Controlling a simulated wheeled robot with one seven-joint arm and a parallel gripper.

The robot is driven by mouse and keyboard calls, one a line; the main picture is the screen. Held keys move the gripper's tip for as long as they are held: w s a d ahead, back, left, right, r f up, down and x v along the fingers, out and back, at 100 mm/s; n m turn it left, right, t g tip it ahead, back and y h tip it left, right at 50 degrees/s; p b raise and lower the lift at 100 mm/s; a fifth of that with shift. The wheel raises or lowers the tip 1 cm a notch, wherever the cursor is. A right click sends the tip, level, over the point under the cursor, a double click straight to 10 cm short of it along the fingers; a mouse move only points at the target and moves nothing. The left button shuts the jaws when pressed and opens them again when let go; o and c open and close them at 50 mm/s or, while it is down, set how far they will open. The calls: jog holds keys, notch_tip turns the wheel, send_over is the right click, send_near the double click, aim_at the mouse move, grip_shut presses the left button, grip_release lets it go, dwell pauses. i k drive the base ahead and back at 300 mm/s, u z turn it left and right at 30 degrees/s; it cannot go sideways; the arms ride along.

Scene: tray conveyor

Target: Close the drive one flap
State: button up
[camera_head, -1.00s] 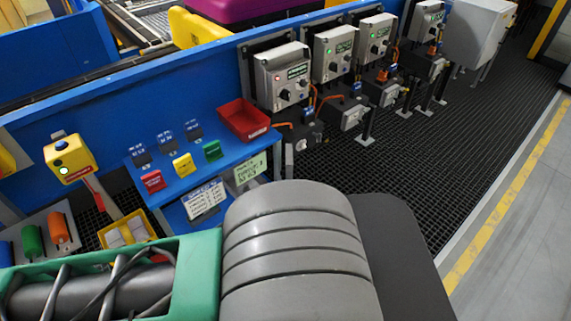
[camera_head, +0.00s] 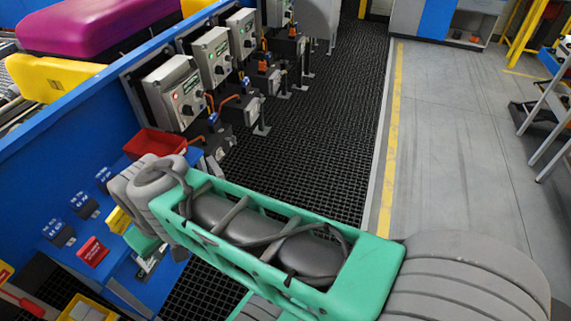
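Grey drive control boxes stand in a row along the blue conveyor side: the nearest box (camera_head: 176,93), a second box (camera_head: 213,57) and a third box (camera_head: 241,36). Their labels are too small to read, so I cannot tell which is drive one or make out its flap. Dark drive units with orange cables sit below them, such as the nearest unit (camera_head: 213,139). My green and grey arm crosses the lower middle of the head view, in front of the blue shelf.
A red bin (camera_head: 155,143) and small coloured tags, including a red one (camera_head: 92,251), sit on the blue shelf (camera_head: 128,272). Black grating (camera_head: 320,130) lies beside the drives. A yellow line (camera_head: 388,180) borders clear grey floor (camera_head: 450,150) at right.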

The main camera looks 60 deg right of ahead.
aim_at(214, 175)
jog(key=z, duration=1)
jog(key=i, duration=0.45)
jog(key=k, duration=0.45)
jog(key=z, duration=1.1)
jog(key=i, duration=0.35)
jog(key=u, duration=3.05)
